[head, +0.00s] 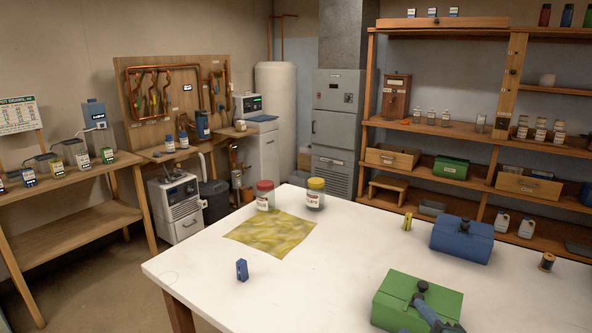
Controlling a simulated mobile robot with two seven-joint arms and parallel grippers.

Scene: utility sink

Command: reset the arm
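A dark blue-grey part, which looks like my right gripper (422,300), comes in from the bottom edge over the lid of a green box (392,294). It is at or close to the dark knob (423,286) on that lid; I cannot tell whether it touches it. Its fingers are too small and overlapped to tell whether they are open or shut. The box stands on the white table (330,270) near its front, with its lid on. My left gripper is not in view.
On the table are a blue box (462,240), a blue clip-like item (242,270), a yellow patterned sheet (270,234), red-lidded (265,196) and yellow-lidded (315,194) jars, a small yellow item (407,222) and a spool (546,262). The table's front left is clear. Shelves (440,130) stand behind.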

